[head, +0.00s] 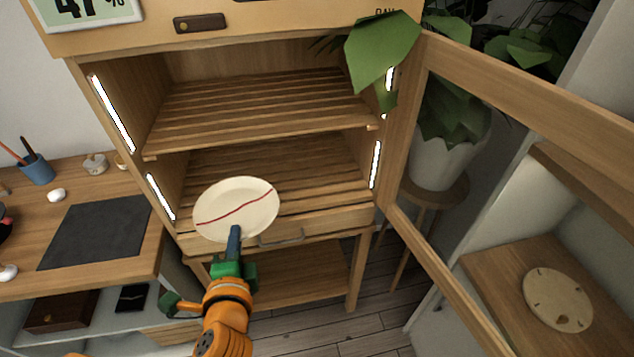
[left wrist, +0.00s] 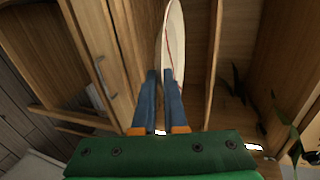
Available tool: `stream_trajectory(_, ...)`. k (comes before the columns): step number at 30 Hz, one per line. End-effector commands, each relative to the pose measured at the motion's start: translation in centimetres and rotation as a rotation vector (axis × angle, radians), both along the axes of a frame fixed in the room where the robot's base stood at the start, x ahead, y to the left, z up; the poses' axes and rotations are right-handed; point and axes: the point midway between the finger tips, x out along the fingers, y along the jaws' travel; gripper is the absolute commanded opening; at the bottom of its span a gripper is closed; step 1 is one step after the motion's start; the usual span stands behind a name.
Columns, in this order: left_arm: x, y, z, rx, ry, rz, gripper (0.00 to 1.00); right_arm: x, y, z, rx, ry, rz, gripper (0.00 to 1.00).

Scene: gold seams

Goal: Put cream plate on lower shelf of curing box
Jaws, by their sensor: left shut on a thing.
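The cream plate (head: 238,205) has a red seam across it and is held in front of the curing box's lower opening. My left gripper (head: 235,237) is shut on its near rim. In the left wrist view the plate (left wrist: 174,45) shows nearly edge-on between the blue fingers (left wrist: 158,92). The lower shelf (head: 310,180) is slatted wood and looks empty, though the plate hides part of it. The upper shelf (head: 265,100) is bare. The curing box's glazed door (head: 455,285) stands open to the right. My right gripper is not in view.
Large plant leaves (head: 385,50) hang over the box's upper right opening. A drawer handle (head: 282,239) sits below the lower shelf. A workbench with a dark mat (head: 95,232) is on the left. A round cream disc (head: 558,300) lies on a wooden surface at right.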

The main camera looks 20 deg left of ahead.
Motion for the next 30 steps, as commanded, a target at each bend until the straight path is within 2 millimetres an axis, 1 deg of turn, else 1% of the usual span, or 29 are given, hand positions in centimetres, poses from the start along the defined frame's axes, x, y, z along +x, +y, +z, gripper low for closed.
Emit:
stream_trajectory(2, 0.1, 0.0, -0.2, 0.0, -0.005, 0.007, 0.0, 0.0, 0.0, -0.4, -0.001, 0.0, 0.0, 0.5)
stream_trajectory(4, 1.0, 0.3, -1.2, 0.001, -0.011, 0.011, 0.0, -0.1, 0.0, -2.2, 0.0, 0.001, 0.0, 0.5)
stream_trajectory(5, 1.7, 0.4, -1.8, 0.001, -0.014, 0.01, 0.0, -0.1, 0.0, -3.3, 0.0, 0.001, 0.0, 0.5)
stream_trajectory(7, 3.2, 0.9, -3.2, 0.0, -0.02, 0.013, 0.0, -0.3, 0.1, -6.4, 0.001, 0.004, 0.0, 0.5)
stream_trajectory(9, 4.7, 1.1, -3.8, 0.002, -0.017, 0.008, 0.0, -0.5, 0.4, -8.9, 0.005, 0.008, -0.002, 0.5)
stream_trajectory(10, 5.7, 1.5, -3.9, 0.003, -0.01, 0.01, 0.0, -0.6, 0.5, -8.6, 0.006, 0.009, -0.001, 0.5)
stream_trajectory(11, 6.8, 1.7, -4.2, 0.003, -0.008, 0.011, 0.0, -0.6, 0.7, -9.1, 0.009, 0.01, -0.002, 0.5)
stream_trajectory(12, 8.1, 2.1, -4.1, 0.004, 0.001, 0.01, 0.0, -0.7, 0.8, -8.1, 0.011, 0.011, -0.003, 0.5)
stream_trajectory(13, 9.0, 2.3, -4.6, 0.003, 0.002, 0.011, 0.0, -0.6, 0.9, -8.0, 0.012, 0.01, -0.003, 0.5)
stream_trajectory(15, 10.4, 2.6, -6.9, 0.002, 0.004, 0.009, 0.0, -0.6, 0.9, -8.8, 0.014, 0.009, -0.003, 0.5)
stream_trajectory(18, 11.9, 3.0, -8.7, 0.002, 0.001, 0.009, 0.0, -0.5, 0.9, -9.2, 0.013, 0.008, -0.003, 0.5)
stream_trajectory(21, 12.9, 3.2, -9.6, 0.001, -0.002, 0.008, 0.0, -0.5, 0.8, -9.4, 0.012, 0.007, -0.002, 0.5)
stream_trajectory(23, 13.4, 3.4, -10.8, 0.002, 0.002, 0.008, 0.0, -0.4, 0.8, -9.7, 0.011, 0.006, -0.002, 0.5)
stream_trajectory(24, 13.3, 3.3, -11.7, 0.003, 0.004, 0.007, 0.0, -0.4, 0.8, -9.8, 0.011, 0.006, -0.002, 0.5)
stream_trajectory(27, 13.2, 3.3, -13.0, 0.0, 0.001, 0.006, 0.0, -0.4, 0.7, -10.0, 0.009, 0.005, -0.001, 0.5)
stream_trajectory(30, 13.2, 3.3, -13.1, 0.001, -0.001, 0.005, 0.0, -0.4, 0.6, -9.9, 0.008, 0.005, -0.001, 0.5)
